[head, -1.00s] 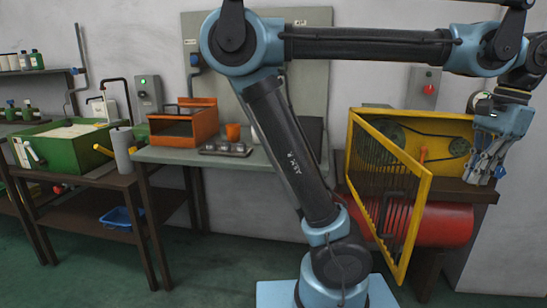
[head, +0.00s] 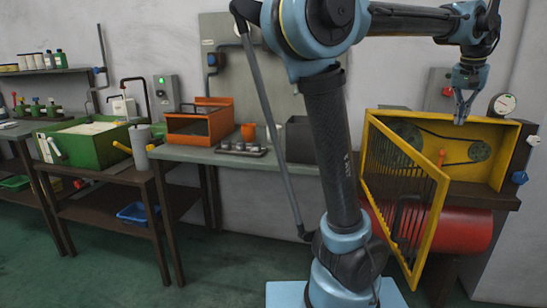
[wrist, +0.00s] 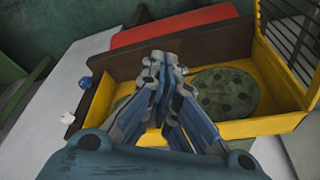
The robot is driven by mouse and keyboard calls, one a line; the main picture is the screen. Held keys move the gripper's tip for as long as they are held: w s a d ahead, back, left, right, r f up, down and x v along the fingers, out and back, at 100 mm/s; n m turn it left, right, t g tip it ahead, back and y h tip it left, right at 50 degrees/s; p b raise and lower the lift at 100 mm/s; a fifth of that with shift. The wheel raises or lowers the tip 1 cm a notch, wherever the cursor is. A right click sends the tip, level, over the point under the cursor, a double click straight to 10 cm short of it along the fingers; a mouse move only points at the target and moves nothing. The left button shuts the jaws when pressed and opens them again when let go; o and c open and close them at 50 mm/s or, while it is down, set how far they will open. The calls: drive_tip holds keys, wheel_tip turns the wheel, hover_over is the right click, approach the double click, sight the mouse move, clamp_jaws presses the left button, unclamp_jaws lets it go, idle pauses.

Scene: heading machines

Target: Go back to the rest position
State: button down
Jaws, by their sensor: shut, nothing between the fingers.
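My gripper (head: 461,118) points down with its fingers together and nothing between them. It is in the head view at the right, over or in front of the upper part of the yellow machine housing (head: 525,140); I cannot tell the exact gap. In the wrist view my gripper (wrist: 158,62) is shut in the middle, with the yellow housing (wrist: 98,105) and a dark green pulley (wrist: 222,92) behind it. My arm is raised and bent, with its forearm reaching right.
The yellow barred guard (head: 440,215) stands swung open. A red cylinder (head: 468,230) lies below the housing. A gauge (head: 503,104) and a blue knob (head: 519,178) are at right. An orange box (head: 195,125), a green tub (head: 88,145) and a grey bench (head: 215,158) stand left.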

drive_tip(key=w+a+r+n+t, duration=0.2)
drive_tip(key=w+a, duration=0.2)
drive_tip(key=w, duration=0.5)
drive_tip(key=w+a+r+n+t, duration=0.1)
drive_tip(key=w+a+r+n, duration=0.15)
drive_tip(key=w, duration=0.75)
drive_tip(key=a+f+n+y, duration=0.1)
drive_tip(key=a+f, duration=0.1)
drive_tip(key=a, duration=0.8)
drive_tip(key=a+f+n+y, duration=0.2)
drive_tip(key=a, duration=0.9)
drive_tip(key=a+f+n+t+y, duration=0.1)
drive_tip(key=a+f+y, duration=0.1)
drive_tip(key=a, duration=0.9)
drive_tip(key=shift+s+f+n, duration=0.3)
drive_tip(key=shift+f+n, duration=0.05)
drive_tip(key=shift+f, duration=0.25)
drive_tip(key=s+a+f+g, duration=0.1)
drive_tip(key=s+a+f, duration=0.3)
drive_tip(key=s+f, duration=0.45)
drive_tip(key=s+d+f+g+h, duration=0.1)
drive_tip(key=s+d+f, duration=0.1)
drive_tip(key=s+f, duration=0.6)
drive_tip(key=s+d+f+g+h, duration=0.1)
drive_tip(key=s+f+g+h, duration=0.1)
drive_tip(key=s+f, duration=0.6)
wheel_tip(320, 180, down, 6)
drive_tip(key=shift+s+d, duration=0.25)
drive_tip(key=shift+d, duration=0.1)
